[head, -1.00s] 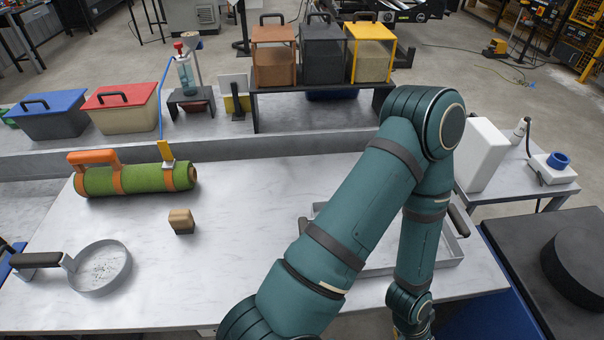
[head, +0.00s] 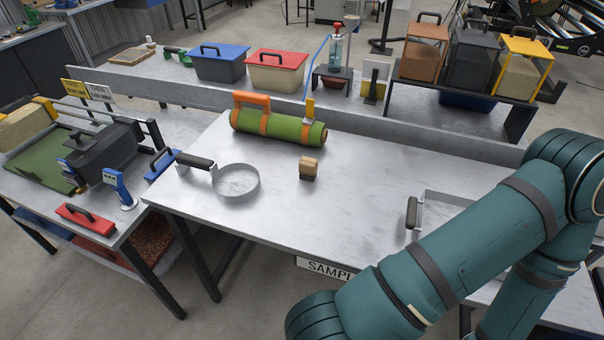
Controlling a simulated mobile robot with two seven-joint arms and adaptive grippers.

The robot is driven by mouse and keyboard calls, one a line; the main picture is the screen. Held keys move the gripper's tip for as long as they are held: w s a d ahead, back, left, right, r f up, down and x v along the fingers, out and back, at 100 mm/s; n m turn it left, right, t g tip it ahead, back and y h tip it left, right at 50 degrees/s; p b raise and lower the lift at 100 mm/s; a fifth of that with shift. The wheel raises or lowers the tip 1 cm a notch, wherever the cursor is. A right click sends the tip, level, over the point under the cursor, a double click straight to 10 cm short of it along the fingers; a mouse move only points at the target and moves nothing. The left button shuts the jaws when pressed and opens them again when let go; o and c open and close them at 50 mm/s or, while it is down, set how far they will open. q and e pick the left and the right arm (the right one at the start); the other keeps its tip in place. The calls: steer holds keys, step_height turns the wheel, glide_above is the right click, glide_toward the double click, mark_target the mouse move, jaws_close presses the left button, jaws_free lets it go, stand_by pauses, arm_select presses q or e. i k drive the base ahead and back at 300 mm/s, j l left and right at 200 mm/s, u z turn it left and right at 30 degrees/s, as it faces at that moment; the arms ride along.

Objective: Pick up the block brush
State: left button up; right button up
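The block brush (head: 309,168) is a small block with a tan wooden top and a dark lower part. It stands on the light marbled table (head: 365,190), near the middle of the head view. It is apart from the things around it. A green teal arm of mine comes in from the lower right and reaches out at the right edge. Its gripper is outside the picture. My other gripper is not in the picture either. Nothing covers the brush.
A green turf roll (head: 280,124) with orange straps lies behind the brush. A round sieve (head: 236,182) with a dark handle lies to its left. A metal tray (head: 440,210) sits to the right, partly behind my arm. The table around the brush is clear.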

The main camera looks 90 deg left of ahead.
mark_target(308, 167)
steer(key=l+u, duration=0.1)
steer(key=u, duration=0.3)
steer(key=k+u, duration=0.1)
steer(key=u, duration=2.15)
steer(key=i+j, duration=0.1)
steer(key=j, duration=0.45)
steer(key=i+j+u, duration=0.1)
steer(key=j, duration=0.45)
steer(key=i+j+z, duration=0.1)
steer(key=j, duration=0.35)
steer(key=i+j+z, duration=0.1)
steer(key=j, duration=0.4)
